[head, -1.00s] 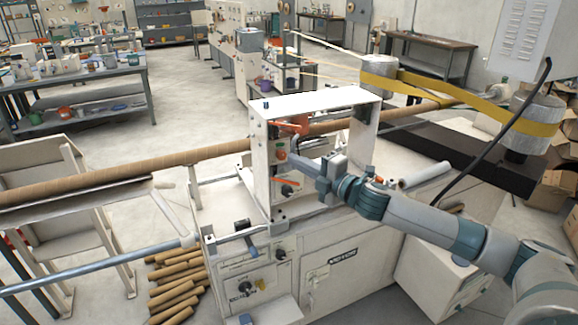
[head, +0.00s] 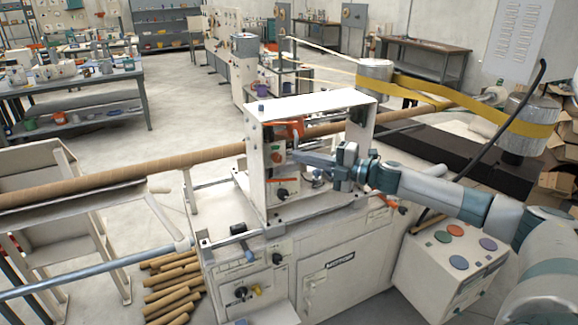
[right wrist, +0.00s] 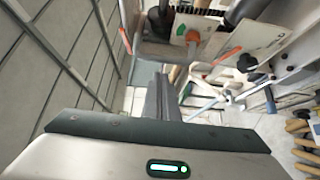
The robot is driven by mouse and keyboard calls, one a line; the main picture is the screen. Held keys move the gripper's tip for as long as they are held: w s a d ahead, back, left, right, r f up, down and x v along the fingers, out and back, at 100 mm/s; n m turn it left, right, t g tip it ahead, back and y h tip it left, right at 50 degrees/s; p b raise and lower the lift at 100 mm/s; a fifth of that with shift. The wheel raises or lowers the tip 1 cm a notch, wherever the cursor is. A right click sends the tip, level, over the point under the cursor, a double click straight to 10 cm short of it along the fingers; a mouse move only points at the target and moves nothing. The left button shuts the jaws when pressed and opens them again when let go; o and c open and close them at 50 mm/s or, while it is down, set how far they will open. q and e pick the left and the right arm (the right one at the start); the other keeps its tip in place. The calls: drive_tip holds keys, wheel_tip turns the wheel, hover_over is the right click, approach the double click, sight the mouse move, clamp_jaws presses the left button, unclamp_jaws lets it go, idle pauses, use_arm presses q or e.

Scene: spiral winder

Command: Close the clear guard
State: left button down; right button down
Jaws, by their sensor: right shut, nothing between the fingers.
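The winder's white frame housing (head: 312,104) stands on the machine table in the head view. I cannot make out a clear guard for certain; a see-through panel does not stand out against the housing. My right gripper (head: 294,157) is at the housing's open front, its fingers pointing left toward the left post (head: 256,180). In the right wrist view the narrow dark fingers (right wrist: 161,78) are together and empty, just below a blurred grey part and a plate with an orange knob (right wrist: 193,37). Whether they touch anything is unclear. My left gripper is out of view.
A long brown tube (head: 120,174) runs through the housing. A yellow belt (head: 430,92) spans two drums behind on the right. A control box with coloured buttons (head: 456,230) stands at the front right. Cut tubes (head: 172,285) lie on the floor at left.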

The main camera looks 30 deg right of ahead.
drive_tip(key=w+d+n+g+y+b, duration=0.2)
drive_tip(key=w+d+y+b, duration=0.1)
drive_tip(key=w+d, duration=0.1)
drive_tip(key=shift+d+n, duration=0.3)
drive_tip(key=shift+d, duration=0.15)
idle(0.3)
idle(0.4)
